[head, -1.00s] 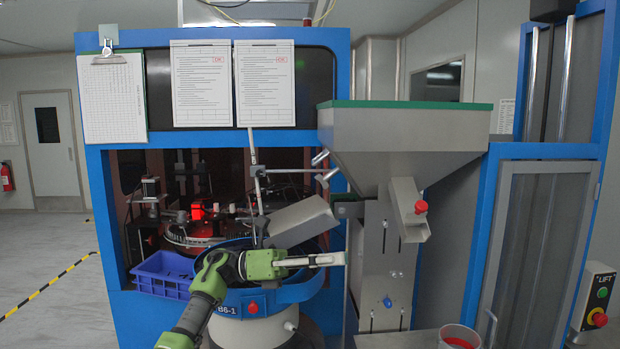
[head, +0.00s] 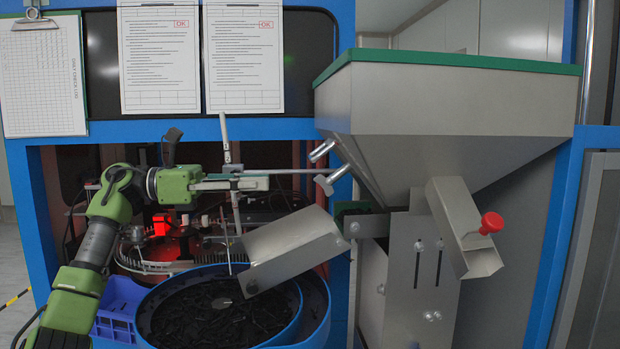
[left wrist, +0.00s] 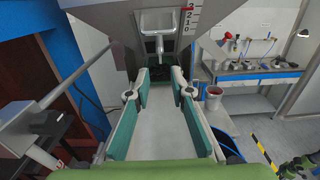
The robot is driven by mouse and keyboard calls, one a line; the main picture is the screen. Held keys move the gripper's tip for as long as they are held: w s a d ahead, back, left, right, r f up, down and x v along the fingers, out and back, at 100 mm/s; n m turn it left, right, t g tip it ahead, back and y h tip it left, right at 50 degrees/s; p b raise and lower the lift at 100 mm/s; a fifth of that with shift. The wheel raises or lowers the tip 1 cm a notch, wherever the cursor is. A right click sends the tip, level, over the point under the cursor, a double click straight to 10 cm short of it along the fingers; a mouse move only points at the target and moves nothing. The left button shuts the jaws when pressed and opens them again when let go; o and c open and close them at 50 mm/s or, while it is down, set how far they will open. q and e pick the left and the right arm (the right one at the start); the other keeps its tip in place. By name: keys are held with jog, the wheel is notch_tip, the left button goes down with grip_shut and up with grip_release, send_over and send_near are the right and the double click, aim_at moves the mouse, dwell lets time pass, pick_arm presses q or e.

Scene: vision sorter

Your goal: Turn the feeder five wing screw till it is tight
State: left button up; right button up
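I cannot pick out a wing screw marked as feeder five's. A red knob (head: 490,222) sits on the grey side chute under the hopper (head: 450,105). My left gripper (head: 266,184) points right, level with these clamps, in front of the machine opening and behind or beside the thin upright rod; which, I cannot tell. In the left wrist view the left gripper (left wrist: 162,80) has its teal-padded fingers apart with nothing between them.
The bowl feeder (head: 225,310) with black parts stands below my left gripper. A tilted grey tray (head: 295,245) reaches over it. A blue crate (head: 118,310) is at the left. A numbered scale (left wrist: 187,18) and a bench (left wrist: 255,68) show in the left wrist view.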

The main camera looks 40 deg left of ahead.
pick_arm(q)
jog(key=p, duration=0.3)
send_near(327, 183)
jog(key=w, duration=0.2)
jog(key=p+x, duration=0.2)
jog(key=x, duration=0.3)
jog(key=shift+d+r, duration=0.15)
jog(key=shift+d, duration=0.2)
pick_arm(e)
notch_tip(327, 183, up, 6)
jog(key=w+a, duration=0.1)
jog(key=shift+w+a, duration=0.2)
jog(key=shift+a, duration=0.15)
jog(key=shift+d+f, duration=0.1)
jog(key=shift+f, duration=0.05)
pick_arm(q)
grip_shut()
pick_arm(e)
jog(key=shift+s+d, duration=0.25)
jog(key=shift+d, duration=0.1)
